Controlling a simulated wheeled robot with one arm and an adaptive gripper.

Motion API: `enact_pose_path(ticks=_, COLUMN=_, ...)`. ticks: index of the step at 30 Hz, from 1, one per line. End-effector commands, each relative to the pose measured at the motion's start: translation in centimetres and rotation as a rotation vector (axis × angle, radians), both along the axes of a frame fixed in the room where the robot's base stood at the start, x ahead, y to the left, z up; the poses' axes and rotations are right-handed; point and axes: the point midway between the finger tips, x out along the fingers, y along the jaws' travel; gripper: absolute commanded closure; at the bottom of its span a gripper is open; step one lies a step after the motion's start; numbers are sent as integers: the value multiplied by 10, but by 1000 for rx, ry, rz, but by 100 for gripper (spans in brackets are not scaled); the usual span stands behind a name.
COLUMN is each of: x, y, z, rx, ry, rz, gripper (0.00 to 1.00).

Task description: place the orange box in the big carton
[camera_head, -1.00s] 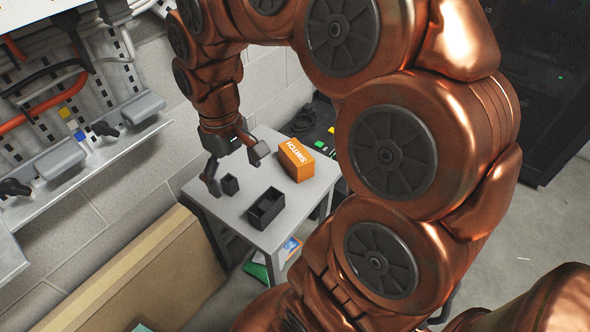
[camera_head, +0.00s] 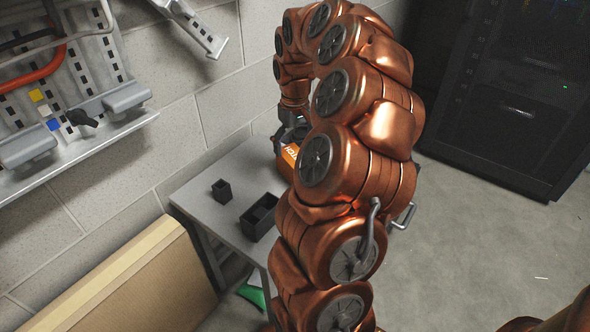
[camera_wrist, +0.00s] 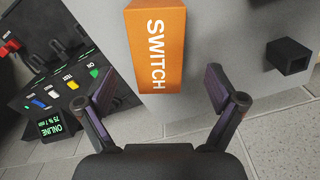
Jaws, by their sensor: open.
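The orange box (camera_wrist: 154,45), lettered SWITCH, stands on the grey table (camera_wrist: 215,75). In the head view a small part of the orange box (camera_head: 289,156) shows; my arm hides the rest. My gripper (camera_wrist: 157,92) is open and empty, its fingers apart on either side of the near end of the box in the wrist view. I cannot tell whether a finger touches it. In the head view my gripper (camera_head: 290,135) is at the box, partly hidden by my arm. The big carton (camera_head: 140,275) seems to be the tan cardboard piece by the wall; its inside is not visible.
A small black cup (camera_head: 222,191) and a black two-part tray (camera_head: 261,217) stand on the table. A black panel with coloured buttons (camera_wrist: 65,90) is left of the table in the wrist view. A dark rack (camera_head: 510,90) stands at the back right, with open floor before it.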

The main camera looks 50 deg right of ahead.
Motion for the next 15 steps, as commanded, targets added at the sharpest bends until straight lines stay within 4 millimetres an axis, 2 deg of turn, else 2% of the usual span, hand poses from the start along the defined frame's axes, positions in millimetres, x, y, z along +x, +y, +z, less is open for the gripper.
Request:
enact_pose_path(ticks=3, x=-1, y=1, z=-13, rx=2, ry=4, rz=2, gripper=6)
enact_pose_path(ticks=8, x=0, y=0, z=-22, rx=1, ry=3, rz=2, gripper=6)
enact_pose_path(ticks=15, x=1, y=-4, z=-55, rx=3, ry=3, rz=2, gripper=6)
